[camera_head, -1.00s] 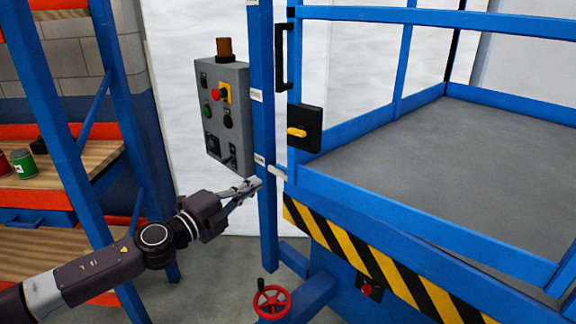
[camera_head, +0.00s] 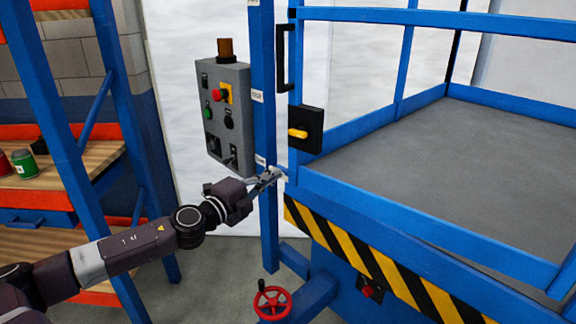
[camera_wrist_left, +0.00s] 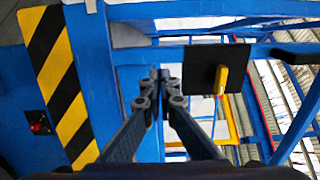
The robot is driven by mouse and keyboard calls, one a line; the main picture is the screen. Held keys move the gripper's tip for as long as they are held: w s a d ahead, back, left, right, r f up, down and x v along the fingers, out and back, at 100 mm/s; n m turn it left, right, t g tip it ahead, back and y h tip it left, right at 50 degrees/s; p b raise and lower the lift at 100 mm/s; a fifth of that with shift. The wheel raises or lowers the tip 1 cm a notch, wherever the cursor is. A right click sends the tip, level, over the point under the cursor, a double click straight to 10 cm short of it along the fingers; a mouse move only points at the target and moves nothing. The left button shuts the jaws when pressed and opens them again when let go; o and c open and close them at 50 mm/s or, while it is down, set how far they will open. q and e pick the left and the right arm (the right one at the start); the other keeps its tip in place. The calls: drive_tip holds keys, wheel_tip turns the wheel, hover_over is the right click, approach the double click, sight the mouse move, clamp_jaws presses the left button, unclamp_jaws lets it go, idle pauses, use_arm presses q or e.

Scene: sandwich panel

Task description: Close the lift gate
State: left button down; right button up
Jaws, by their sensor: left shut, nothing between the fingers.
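The lift has a grey platform (camera_head: 450,165) with blue rails (camera_head: 350,14). At its near left corner a black upright handle (camera_head: 282,57) is mounted on a blue post. Below it is a black latch box (camera_head: 312,130) with a yellow lever (camera_head: 297,133). The box (camera_wrist_left: 196,68) and lever (camera_wrist_left: 221,79) also show in the left wrist view. I cannot tell clearly which rails form the gate. My left gripper (camera_head: 275,175) is shut and empty, below and left of the latch box, by the platform's corner; contact is unclear. My right gripper is not in view.
A grey control box (camera_head: 226,112) hangs on a blue post just above my left gripper. A red handwheel (camera_head: 271,302) is below. Hazard stripes (camera_head: 350,255) and a red button (camera_head: 368,291) are under the platform. A shelf (camera_head: 75,165) stands at left.

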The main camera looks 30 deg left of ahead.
sight(294, 162)
use_arm(q)
drive_tip(key=shift+w+d+r+p, duration=0.1)
drive_tip(key=shift+w+p, duration=0.45)
drive_tip(key=shift+w, duration=0.55)
drive_tip(key=shift+w+d+r+p, duration=0.1)
drive_tip(key=shift+w+p, duration=0.4)
drive_tip(key=shift+w, duration=0.55)
drive_tip(key=shift+w+d+f+p, duration=0.1)
drive_tip(key=shift+w+p, duration=0.15)
drive_tip(key=shift+w, duration=0.35)
drive_tip(key=shift+w+d+f+p, duration=0.1)
drive_tip(key=shift+w+p, duration=0.1)
drive_tip(key=shift+w, duration=0.4)
drive_tip(key=shift+a, duration=0.1)
